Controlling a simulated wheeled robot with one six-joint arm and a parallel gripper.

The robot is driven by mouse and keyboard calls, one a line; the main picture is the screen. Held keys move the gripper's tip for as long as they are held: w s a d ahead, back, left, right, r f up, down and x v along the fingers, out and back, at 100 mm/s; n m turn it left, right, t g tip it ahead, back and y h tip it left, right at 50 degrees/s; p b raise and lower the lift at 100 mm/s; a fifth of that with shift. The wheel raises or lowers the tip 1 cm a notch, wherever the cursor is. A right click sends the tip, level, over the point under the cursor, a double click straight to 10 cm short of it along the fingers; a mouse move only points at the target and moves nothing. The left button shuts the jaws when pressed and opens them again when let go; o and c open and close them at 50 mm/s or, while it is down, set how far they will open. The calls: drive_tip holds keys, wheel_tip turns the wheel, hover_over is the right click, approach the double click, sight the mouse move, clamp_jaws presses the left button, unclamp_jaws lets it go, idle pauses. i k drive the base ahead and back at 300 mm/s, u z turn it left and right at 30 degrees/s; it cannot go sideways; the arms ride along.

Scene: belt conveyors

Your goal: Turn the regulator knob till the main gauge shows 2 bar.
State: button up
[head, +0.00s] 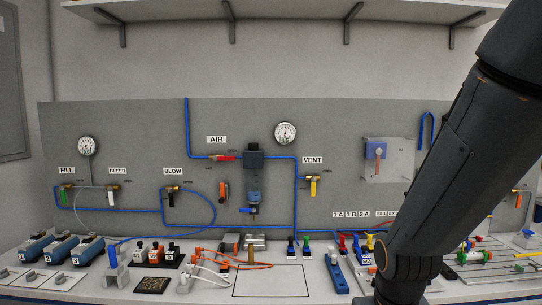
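The air regulator (254,180) is mounted on the grey back panel (120,125), beside the AIR label. A round white gauge (285,133) sits just to the upper right of the regulator. Its needle is too small to read. A second white gauge (87,146) is at the far left above the FILL label. My arm crosses the right side of the view. My gripper is not visible, and nothing touches the regulator.
A red-handled AIR valve (225,157) is left of the regulator, and a yellow VENT valve (313,185) is right of it. Blue tubing runs along the panel. The bench below holds cylinders, orange and white leads, and connectors. A shelf (290,12) hangs above.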

sight(252, 146)
drive_tip(key=z, duration=0.5)
drive_tip(key=k, duration=1.2)
drive_tip(key=u, duration=0.05)
drive_tip(key=i, duration=0.55)
drive_tip(key=u, duration=0.6)
drive_tip(key=i, duration=1.2)
drive_tip(key=z, duration=0.55)
